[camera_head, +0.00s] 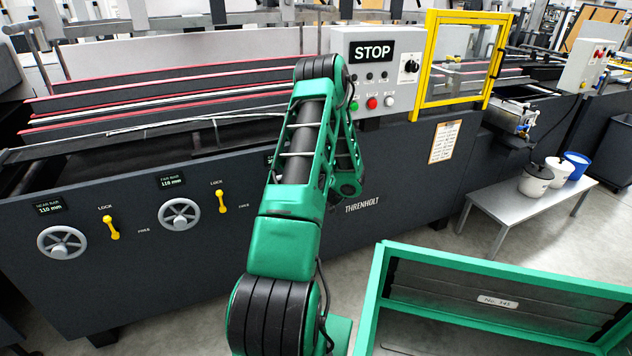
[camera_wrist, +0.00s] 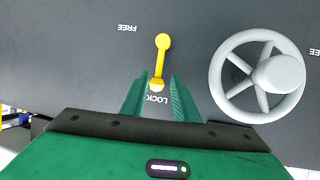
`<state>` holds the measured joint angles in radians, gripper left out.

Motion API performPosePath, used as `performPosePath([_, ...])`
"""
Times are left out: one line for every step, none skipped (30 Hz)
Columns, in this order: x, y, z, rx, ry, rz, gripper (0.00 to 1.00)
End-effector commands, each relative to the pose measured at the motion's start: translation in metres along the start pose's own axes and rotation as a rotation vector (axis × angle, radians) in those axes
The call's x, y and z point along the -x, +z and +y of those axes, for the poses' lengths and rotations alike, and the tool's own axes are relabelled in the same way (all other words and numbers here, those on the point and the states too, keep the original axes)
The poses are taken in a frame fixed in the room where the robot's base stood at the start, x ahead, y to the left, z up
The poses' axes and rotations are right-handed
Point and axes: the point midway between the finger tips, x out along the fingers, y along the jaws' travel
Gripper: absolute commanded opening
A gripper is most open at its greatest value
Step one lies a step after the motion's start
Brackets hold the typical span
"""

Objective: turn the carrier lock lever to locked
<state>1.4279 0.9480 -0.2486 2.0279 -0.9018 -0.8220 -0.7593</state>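A yellow lock lever (camera_wrist: 161,62) shows in the wrist view on a dark panel, which appears upside down there. It lies nearly upright in the picture, with its round end away from my gripper and its other end near the LOCK mark. A FREE mark stands to its upper left. My gripper (camera_wrist: 157,84) is open, its green fingers on either side of the lever's near end, with gaps visible on both sides. In the head view my arm hides the gripper and this lever. No name for this lever is readable.
A grey handwheel (camera_wrist: 258,77) is close to the right finger. In the head view, two other yellow levers (camera_head: 111,228) (camera_head: 221,201) sit beside handwheels on the panel. A green-rimmed crate (camera_head: 480,266) stands at lower right; a grey bench (camera_head: 500,197) is beyond.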

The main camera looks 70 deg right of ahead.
Motion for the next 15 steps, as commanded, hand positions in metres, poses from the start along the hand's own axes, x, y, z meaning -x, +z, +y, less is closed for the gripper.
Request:
performPosePath([0.011,0.001,0.001,-0.003,0.001,-0.002,0.28])
performPosePath([0.017,0.001,0.000,-0.003,0.001,-0.002,0.28])
performPosePath([0.024,0.000,0.001,-0.002,0.002,-0.001,0.28])
performPosePath([0.030,0.000,0.001,-0.004,0.002,-0.001,0.28])
performPosePath([0.035,0.000,0.001,-0.002,0.002,-0.001,0.28])
performPosePath([0.042,0.001,0.000,-0.002,0.002,-0.002,0.28])
performPosePath([0.047,0.000,0.000,-0.003,0.001,-0.001,0.28])
performPosePath([0.052,0.000,0.000,-0.002,0.002,-0.001,0.28])
performPosePath([0.057,0.000,0.000,-0.002,0.001,-0.001,0.28])
performPosePath([0.061,0.000,0.000,-0.002,0.001,-0.001,0.28])
performPosePath([0.064,0.000,-0.001,-0.002,0.000,-0.001,0.28])
performPosePath([0.067,0.000,-0.001,-0.001,-0.001,-0.001,0.28])
performPosePath([0.069,0.000,-0.001,-0.001,-0.001,0.000,0.28])
performPosePath([0.071,0.000,-0.001,-0.001,-0.001,-0.001,0.28])
performPosePath([0.073,0.000,-0.002,0.000,-0.001,-0.001,0.28])
